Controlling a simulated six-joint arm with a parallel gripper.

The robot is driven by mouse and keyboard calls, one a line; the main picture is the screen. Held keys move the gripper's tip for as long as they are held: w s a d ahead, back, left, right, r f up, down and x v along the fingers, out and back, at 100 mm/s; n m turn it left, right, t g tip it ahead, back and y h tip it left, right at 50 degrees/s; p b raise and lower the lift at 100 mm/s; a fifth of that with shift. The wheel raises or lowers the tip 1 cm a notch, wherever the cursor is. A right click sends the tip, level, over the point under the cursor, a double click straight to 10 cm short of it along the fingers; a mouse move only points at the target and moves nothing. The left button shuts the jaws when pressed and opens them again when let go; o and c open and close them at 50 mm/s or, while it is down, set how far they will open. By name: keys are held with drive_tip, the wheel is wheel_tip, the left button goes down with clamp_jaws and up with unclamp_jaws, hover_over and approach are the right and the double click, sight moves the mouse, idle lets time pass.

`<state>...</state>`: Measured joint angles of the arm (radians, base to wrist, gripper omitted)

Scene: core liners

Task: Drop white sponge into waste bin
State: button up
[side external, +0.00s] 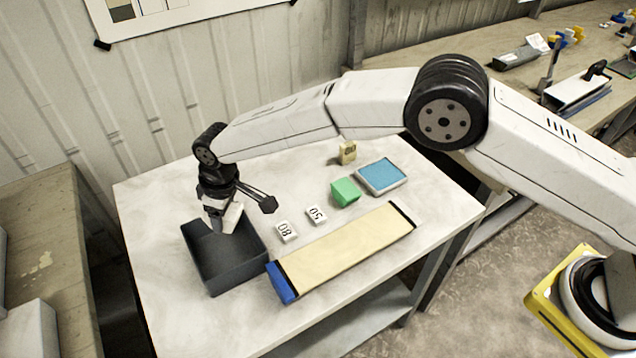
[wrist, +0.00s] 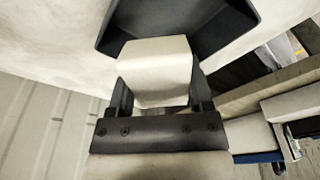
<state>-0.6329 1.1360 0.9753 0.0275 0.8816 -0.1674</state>
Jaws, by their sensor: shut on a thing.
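The white sponge (wrist: 155,72) is a pale block held between the two fingers of my gripper (wrist: 155,98) in the wrist view. In the side external view, my gripper (side external: 222,222) points down over the dark grey waste bin (side external: 232,265), and the sponge (side external: 230,218) shows pale at its fingers. The sponge is at or just above the bin's opening near its back wall; its exact height is hard to tell. The bin (wrist: 185,40) also shows behind the sponge in the wrist view. The gripper is shut on the sponge.
To the bin's right lie a cream core liner tray (side external: 345,252) with a blue end, white tags marked 80 (side external: 286,231) and 50 (side external: 316,214), a green block (side external: 345,191), a blue-topped tray (side external: 381,175) and a beige block (side external: 347,152). The table's left side is clear.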

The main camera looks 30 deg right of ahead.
drive_tip(key=o, duration=1.2)
drive_tip(key=shift+s+d+r, duration=0.15)
drive_tip(key=shift+r, duration=1.1)
drive_tip(key=shift+s+d+r, duration=0.1)
drive_tip(key=shift+r, duration=1.2)
drive_tip(key=shift+s+d+r, duration=0.15)
drive_tip(key=shift+r, duration=1.1)
